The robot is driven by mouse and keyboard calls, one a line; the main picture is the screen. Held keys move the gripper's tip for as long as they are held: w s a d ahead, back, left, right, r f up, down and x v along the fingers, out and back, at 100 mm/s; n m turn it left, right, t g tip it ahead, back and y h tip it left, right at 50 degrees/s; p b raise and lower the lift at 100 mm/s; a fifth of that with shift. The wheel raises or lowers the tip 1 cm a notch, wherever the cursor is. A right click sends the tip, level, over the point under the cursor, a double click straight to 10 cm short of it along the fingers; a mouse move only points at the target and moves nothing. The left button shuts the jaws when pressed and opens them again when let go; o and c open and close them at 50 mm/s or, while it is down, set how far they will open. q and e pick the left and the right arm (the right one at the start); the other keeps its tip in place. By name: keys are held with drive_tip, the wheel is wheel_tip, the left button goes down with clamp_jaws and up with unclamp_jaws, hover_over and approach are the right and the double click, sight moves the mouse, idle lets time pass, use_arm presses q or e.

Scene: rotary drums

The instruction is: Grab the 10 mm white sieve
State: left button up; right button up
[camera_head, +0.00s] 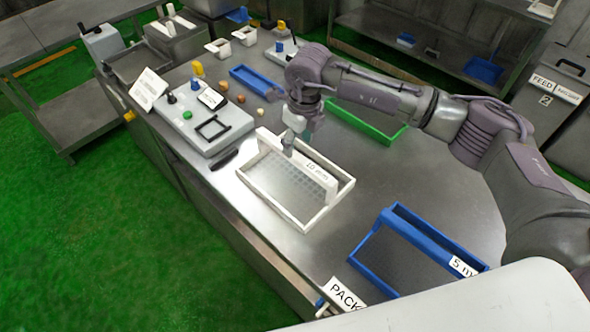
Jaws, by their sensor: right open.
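The white sieve (244,176) lies flat on the steel table, near its front edge. Its raised white bar carries a label that reads "10 mm". My right gripper (287,142) is at the far left end of that bar, pointing down. It is open; whether its fingers touch the bar or straddle it is too small to tell. My left gripper is not in view.
A blue sieve (361,270) marked "5 m…" lies to the right on the steel table (330,240). A green tray (365,126) lies behind my right arm, a blue tray (257,80) farther left. A scale-like device (205,135) stands left of the white sieve.

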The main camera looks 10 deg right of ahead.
sight(294, 155)
drive_tip(key=shift+s+a+f+p, duration=0.1)
drive_tip(key=shift+a+f+p, duration=0.05)
drive_tip(key=shift+f+p, duration=0.2)
drive_tip(key=f+p, duration=0.2)
drive_tip(key=f, duration=0.1)
drive_tip(key=shift+a+f, duration=0.25)
drive_tip(key=shift+a, duration=0.1)
drive_tip(key=shift+d+f, duration=0.1)
drive_tip(key=shift+f, duration=0.35)
clamp_jaws()
drive_tip(key=shift+w+r, duration=0.1)
drive_tip(key=shift+w, duration=0.1)
